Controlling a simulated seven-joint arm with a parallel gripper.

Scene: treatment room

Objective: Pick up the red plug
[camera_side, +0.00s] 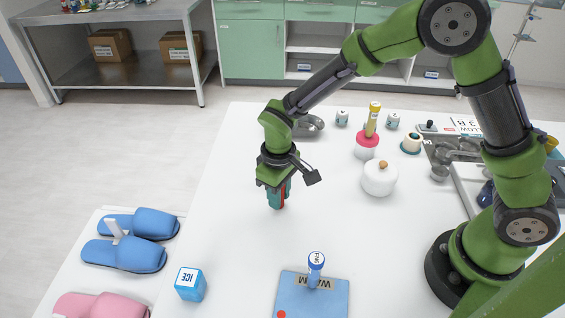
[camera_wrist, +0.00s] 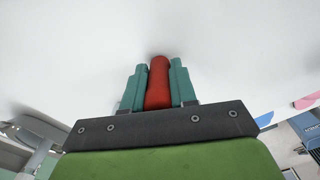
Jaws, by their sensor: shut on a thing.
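My gripper (camera_side: 279,190) points down over the left-middle part of the white table, its teal fingers shut on the red plug (camera_side: 283,194). In the side view only a narrow strip of the plug shows between the fingers. In the wrist view, the red plug (camera_wrist: 158,82) stands out between the two teal fingertips (camera_wrist: 158,85), with a finger touching each side. The plug's far end reaches close to the white surface; I cannot tell whether it touches it.
A white lidded pot (camera_side: 379,179), a red-and-white container (camera_side: 367,147) with a yellow-capped tube, and a metal bowl (camera_side: 309,126) stand right of and behind my gripper. A blue mat (camera_side: 333,303) with a blue-capped tube is in front. A blue ICE cube (camera_side: 190,285) sits front left.

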